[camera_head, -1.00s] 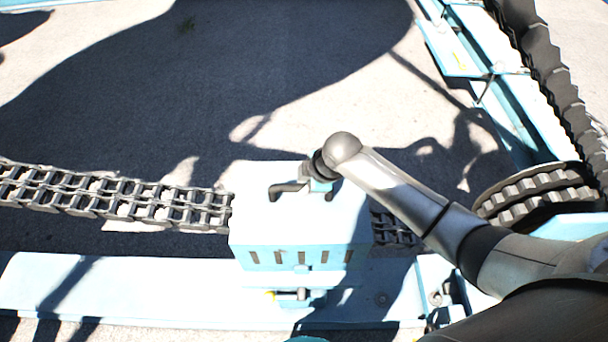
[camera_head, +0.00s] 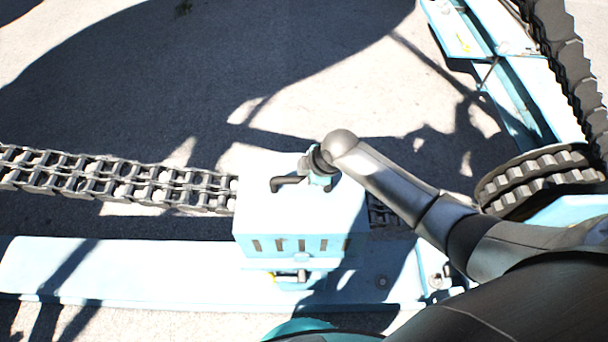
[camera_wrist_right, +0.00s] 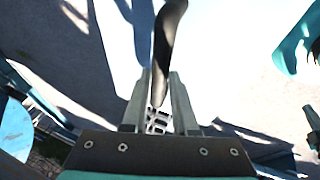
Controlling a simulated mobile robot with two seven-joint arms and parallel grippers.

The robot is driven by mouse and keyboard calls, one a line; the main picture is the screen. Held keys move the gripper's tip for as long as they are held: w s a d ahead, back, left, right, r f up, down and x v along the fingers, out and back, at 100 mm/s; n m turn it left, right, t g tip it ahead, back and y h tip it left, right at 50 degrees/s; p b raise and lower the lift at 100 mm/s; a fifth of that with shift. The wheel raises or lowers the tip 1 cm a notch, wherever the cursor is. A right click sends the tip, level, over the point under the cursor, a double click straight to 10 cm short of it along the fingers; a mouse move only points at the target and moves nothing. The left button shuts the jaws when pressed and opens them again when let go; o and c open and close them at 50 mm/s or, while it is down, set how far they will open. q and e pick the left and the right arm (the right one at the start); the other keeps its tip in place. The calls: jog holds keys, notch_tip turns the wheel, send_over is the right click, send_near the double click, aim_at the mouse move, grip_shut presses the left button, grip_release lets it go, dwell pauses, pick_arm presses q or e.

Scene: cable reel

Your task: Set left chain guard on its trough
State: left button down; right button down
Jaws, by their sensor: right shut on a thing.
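The chain guard (camera_head: 300,205) is a pale blue box with slots along its front face and a dark bar handle (camera_head: 287,182) on top. My right gripper (camera_head: 320,172) is at the handle, shut on it. In the right wrist view its two fingers (camera_wrist_right: 160,100) stand either side of the dark handle (camera_wrist_right: 168,45). The guard sits over the chain (camera_head: 115,180), which comes out on both sides. A pale blue beam (camera_head: 130,268) with a small latch (camera_head: 290,276) runs along the guard's front. The guard's underside is hidden, so contact there cannot be told. My left gripper is not seen.
A sprocket wheel (camera_head: 535,180) stands at the right, partly behind my right arm. A second blue rail (camera_head: 520,90) with a heavy chain (camera_head: 565,65) runs up the right side. Concrete ground beyond the guard is clear and partly shadowed.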

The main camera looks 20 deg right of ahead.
jog(key=shift+w+f, duration=0.2)
jog(key=c, duration=1.1)
grip_release()
jog(key=shift+s+f, duration=0.15)
jog(key=o, duration=0.4)
jog(key=shift+r, duration=0.3)
jog(key=shift+p+v, duration=2.3)
jog(key=shift+v, duration=4)
jog(key=shift+a, duration=0.15)
